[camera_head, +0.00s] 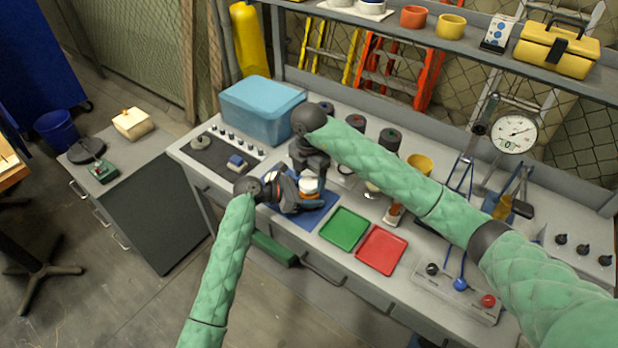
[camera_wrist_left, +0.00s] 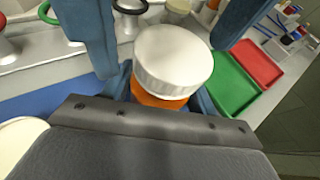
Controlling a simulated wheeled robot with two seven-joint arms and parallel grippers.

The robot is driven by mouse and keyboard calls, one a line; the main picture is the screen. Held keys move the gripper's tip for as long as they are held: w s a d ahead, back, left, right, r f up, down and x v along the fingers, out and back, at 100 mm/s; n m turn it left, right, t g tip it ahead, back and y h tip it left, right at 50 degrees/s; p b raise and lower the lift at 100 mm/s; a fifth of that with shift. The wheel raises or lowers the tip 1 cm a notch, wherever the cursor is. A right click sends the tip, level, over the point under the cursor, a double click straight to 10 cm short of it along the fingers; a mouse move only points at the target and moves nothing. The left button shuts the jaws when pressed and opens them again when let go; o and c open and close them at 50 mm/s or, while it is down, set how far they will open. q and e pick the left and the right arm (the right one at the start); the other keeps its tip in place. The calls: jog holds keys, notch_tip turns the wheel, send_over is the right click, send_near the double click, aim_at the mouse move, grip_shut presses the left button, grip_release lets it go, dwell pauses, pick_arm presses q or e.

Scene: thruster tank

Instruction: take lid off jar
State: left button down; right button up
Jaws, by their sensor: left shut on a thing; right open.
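The jar has an orange body (camera_head: 309,195) and a ribbed white lid (camera_head: 310,184). The lid (camera_wrist_left: 172,58) sits on top of the orange body (camera_wrist_left: 160,101) in the left wrist view. My left gripper (camera_head: 300,192) is shut on the jar, low around its body, over the blue mat (camera_head: 318,215). Whether the jar's base touches the mat is hidden. My right gripper (camera_head: 310,166) is open and points down just behind and above the lid. Its fingertips are partly hidden, and I cannot tell how far they are from the lid.
A green tray (camera_head: 344,229) and a red tray (camera_head: 381,250) lie right of the mat. A blue bin (camera_head: 262,108) stands at the back left. Several dark-topped containers and a yellow cup (camera_head: 420,164) stand behind. A control box (camera_head: 455,291) is at the front right.

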notch_tip(320, 180, up, 4)
jog(key=shift+f, duration=0.2)
jog(key=shift+r+m, duration=1.6)
jog(key=shift+m, duration=0.1)
jog(key=shift+f, duration=3.85)
jog(key=c, duration=1.1)
jog(key=shift+o, duration=0.2)
jog(key=n, duration=0.3)
